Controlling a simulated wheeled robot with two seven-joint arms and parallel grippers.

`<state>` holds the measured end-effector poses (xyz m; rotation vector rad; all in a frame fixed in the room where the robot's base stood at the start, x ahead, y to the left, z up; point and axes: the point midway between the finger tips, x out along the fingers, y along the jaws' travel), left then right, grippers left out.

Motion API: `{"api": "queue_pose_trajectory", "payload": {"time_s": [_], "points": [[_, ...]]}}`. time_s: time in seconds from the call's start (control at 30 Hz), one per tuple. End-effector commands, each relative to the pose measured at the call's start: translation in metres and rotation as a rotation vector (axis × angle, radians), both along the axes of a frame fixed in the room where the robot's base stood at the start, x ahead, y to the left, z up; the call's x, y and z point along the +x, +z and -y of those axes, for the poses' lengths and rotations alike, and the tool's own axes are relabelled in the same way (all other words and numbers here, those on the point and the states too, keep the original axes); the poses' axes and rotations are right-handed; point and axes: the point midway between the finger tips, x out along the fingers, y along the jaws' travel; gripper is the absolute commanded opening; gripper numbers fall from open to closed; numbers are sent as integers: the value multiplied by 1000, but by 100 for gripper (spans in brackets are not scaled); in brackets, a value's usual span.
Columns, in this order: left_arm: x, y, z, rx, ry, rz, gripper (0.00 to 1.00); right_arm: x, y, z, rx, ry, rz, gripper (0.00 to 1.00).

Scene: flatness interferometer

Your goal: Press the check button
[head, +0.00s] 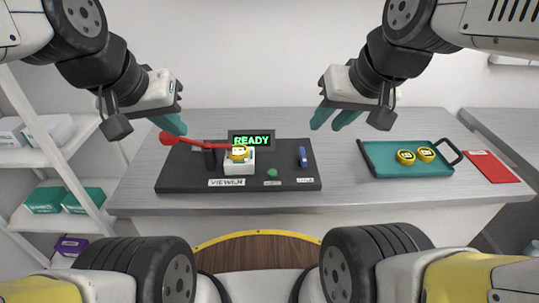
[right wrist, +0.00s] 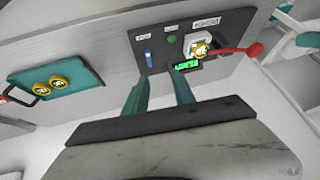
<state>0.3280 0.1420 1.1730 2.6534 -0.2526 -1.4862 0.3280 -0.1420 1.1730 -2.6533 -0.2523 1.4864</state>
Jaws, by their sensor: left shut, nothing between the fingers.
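The green button (head: 272,173) sits on the dark instrument base (head: 190,184), with a small label I cannot read; it also shows in the right wrist view (right wrist: 171,39). The display (head: 252,138) reads "READY" in green. A yellow-rimmed round piece (head: 239,154) rests on the white block (head: 236,167). The red-handled lever (head: 190,138) reaches out to the left. My left gripper (head: 172,125) is shut and empty, above the base's left rear. My right gripper (head: 334,119) has its teal fingers apart, empty, behind and right of the base; its fingers show in the right wrist view (right wrist: 160,92).
A blue switch-like part (head: 302,157) stands right of the button. A teal tray (head: 385,172) with two yellow-rimmed pieces (head: 426,154) and a red mat (head: 491,167) lie on the right. Shelves (head: 62,183) with boxes stand left. The table between base and tray is clear.

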Motion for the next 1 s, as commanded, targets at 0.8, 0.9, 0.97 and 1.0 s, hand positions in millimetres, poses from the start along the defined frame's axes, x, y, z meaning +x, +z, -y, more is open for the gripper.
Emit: {"api": "queue_pose_trajectory", "payload": {"time_s": [0.8, 0.9, 0.97, 1.0], "points": [[0, 0, 0, 0, 0, 0, 0, 0, 0, 0, 0, 0, 0, 0], [0, 0, 0, 0, 0, 0, 0, 0, 0, 0, 0, 0, 0, 0], [0, 0, 0, 0, 0, 0, 0, 0, 0, 0, 0, 0, 0, 0], [0, 0, 0, 0, 0, 0, 0, 0, 0, 0, 0, 0, 0, 0]]}}
